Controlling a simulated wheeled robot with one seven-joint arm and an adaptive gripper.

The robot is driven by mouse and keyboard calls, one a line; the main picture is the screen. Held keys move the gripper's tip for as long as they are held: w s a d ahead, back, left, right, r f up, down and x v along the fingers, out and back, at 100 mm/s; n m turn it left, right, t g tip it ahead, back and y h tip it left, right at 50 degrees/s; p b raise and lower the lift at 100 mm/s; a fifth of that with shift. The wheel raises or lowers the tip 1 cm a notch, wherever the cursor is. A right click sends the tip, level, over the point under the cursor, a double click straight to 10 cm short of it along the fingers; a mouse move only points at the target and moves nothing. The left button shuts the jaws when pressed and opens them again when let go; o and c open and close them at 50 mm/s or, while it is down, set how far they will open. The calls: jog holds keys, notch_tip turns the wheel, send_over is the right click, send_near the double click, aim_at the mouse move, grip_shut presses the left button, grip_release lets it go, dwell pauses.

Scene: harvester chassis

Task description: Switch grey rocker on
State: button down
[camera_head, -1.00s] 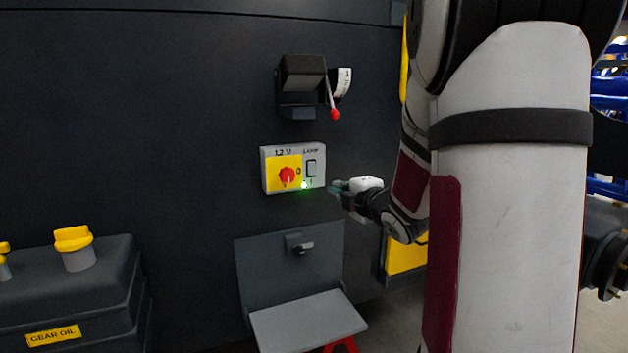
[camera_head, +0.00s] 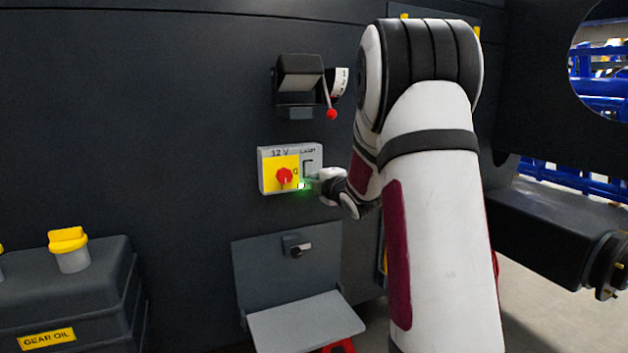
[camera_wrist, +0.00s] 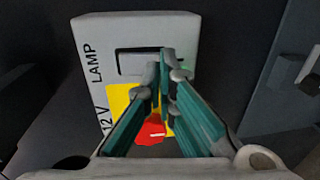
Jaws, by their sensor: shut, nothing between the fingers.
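The grey rocker (camera_head: 308,166) sits under the LAMP label on a light grey switch panel (camera_head: 291,153). In the wrist view the rocker (camera_wrist: 132,63) lies sideways near the top of the panel (camera_wrist: 185,28), partly covered by the fingertips. My gripper (camera_head: 307,184) is shut and empty at the panel's lower right, close to the rocker. In the wrist view its fingertips (camera_wrist: 165,72) overlap the rocker's right end. I cannot tell whether they touch it. A green light glows by the fingertips.
A red rotary knob (camera_head: 284,177) on a yellow plate is left of the rocker. A lever with a red ball (camera_head: 331,114) is above. A grey fold-down shelf (camera_head: 305,322) and a small black latch (camera_head: 298,246) are below. A yellow-capped tank stands lower left.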

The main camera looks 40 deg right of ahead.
jog(key=shift+w+d, duration=0.1)
jog(key=shift+w, duration=0.2)
jog(key=shift+f+b, duration=0.1)
jog(key=shift+b, duration=0.25)
jog(key=shift+w+d+t+b, duration=0.1)
jog(key=shift+w+t+b, duration=0.2)
jog(key=shift+b, duration=0.8)
jog(key=shift+s+f, duration=0.1)
